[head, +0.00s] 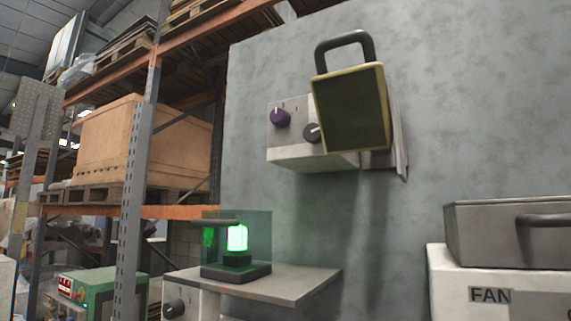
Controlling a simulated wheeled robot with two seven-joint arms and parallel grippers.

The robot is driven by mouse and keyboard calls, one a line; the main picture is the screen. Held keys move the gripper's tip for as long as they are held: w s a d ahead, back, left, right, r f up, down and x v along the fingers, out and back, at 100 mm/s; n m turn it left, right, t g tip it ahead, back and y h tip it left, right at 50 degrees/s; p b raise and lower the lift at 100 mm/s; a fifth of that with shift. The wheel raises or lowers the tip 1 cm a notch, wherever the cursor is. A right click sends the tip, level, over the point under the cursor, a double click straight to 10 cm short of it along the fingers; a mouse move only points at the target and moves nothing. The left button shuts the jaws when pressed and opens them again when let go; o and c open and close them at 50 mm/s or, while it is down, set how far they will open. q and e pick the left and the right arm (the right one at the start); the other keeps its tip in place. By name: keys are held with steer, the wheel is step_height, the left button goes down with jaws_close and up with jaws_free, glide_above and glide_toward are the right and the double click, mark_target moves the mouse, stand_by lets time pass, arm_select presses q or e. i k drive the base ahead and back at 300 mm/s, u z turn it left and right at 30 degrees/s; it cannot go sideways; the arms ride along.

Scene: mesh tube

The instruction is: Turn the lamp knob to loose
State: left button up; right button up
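A green glowing lamp (237,239) stands on a dark base inside a clear cover, on a grey shelf (285,283) at the lower middle. A dark knob (174,308) sits on the pale box under that shelf, partly cut by the bottom edge. A wall box (310,158) higher up carries a purple knob (281,117) and a dark grey knob (312,132). I cannot tell which knob is the lamp's, and any labels beside them are unreadable. Neither of my grippers is in view.
A yellow-rimmed dark panel (352,110) with a thick handle covers the wall box's right part. At lower right, a metal lidded box (500,230) sits on a white unit marked FAN (455,290). A green device (100,290) is at lower left. Pallet racking stands behind.

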mark_target(312, 133)
steer(key=z, duration=1.35)
steer(key=k, duration=0.5)
steer(key=u, duration=0.85)
